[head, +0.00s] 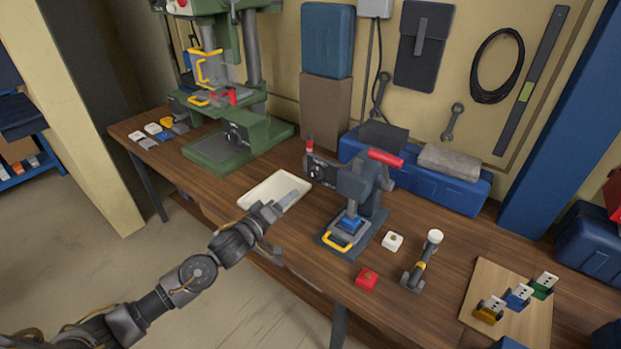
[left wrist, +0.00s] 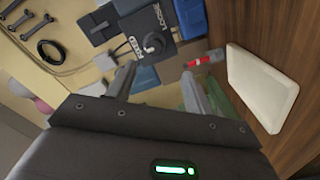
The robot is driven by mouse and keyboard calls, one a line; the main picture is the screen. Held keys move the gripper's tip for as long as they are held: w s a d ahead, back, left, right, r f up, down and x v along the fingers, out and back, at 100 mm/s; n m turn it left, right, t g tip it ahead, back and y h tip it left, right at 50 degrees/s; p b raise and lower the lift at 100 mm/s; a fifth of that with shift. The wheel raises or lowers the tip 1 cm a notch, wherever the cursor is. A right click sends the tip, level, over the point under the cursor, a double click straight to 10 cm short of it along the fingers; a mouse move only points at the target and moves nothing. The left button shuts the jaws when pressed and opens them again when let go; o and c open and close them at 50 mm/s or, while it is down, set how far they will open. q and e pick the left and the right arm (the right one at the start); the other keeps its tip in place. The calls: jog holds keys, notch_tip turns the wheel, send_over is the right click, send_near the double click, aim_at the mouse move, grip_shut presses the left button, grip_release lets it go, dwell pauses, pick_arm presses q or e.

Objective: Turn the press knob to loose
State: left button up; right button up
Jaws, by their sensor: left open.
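The small grey press (head: 362,190) stands on the bench with a red handle, a blue block in it and a yellow pull at its foot. A dark plate (head: 323,172) juts from its left side. My left gripper (head: 292,199) is open and empty, over the white tray and in front of the plate. Its fingers (left wrist: 157,82) point towards the knob, apart from it. My right gripper is not in view.
The white tray (head: 262,188) lies below my left gripper. A green drill press (head: 238,135) stands at the back left. A white block (head: 392,242), a red block (head: 367,279) and an upright white-topped tool (head: 424,262) stand right of the press. A wooden board (head: 480,330) lies further right.

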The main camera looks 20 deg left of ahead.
aim_at(313, 177)
pick_arm(q)
jog(key=p+x, duration=0.1)
jog(key=x, duration=0.2)
jog(key=p+x, duration=0.1)
jog(key=x, duration=0.3)
jog(key=r+p+x, duration=0.1)
jog(key=x, duration=0.3)
jog(key=shift+d, duration=0.1)
jog(key=shift+c, duration=0.4)
jog(key=c, duration=0.9)
